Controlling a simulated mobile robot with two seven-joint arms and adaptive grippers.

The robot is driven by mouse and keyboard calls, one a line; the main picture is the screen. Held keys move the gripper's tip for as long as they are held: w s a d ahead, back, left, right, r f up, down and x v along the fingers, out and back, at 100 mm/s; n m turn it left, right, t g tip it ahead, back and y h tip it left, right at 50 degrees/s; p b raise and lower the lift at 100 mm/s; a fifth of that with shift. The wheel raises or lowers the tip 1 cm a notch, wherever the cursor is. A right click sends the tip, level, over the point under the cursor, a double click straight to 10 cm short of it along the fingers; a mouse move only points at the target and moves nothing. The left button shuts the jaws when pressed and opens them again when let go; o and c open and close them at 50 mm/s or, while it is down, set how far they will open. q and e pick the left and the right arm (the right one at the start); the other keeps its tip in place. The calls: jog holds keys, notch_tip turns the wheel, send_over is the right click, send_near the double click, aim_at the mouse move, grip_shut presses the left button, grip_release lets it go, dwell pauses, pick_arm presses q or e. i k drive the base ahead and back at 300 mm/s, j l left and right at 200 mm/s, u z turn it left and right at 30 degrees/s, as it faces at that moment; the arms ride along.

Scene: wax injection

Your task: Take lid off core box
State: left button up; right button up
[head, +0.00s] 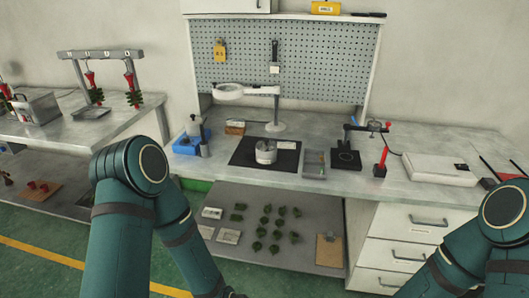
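I cannot tell for sure which thing is the core box. A flat white box (440,169) lies closed at the right of the bench. A small brown box (235,127) sits at the back left of the bench; its top is too small to read. A grey metal box (37,109) stands on the left table. Both my arms bend down and leave the picture at the bottom edge, so neither gripper shows.
Green pieces lie on the lower shelf (290,225). Drawers (408,224) stand at the right.

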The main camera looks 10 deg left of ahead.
aim_at(266, 148)
jog(key=i+j+z, duration=0.1)
jog(key=z, duration=0.25)
jog(key=j+z, duration=0.2)
jog(key=z, duration=0.2)
jog(key=j+z, duration=0.2)
jog(key=z, duration=0.15)
jog(key=j+z, duration=0.45)
jog(key=j, duration=0.55)
jog(key=k+j+z, duration=0.1)
jog(key=j, duration=0.85)
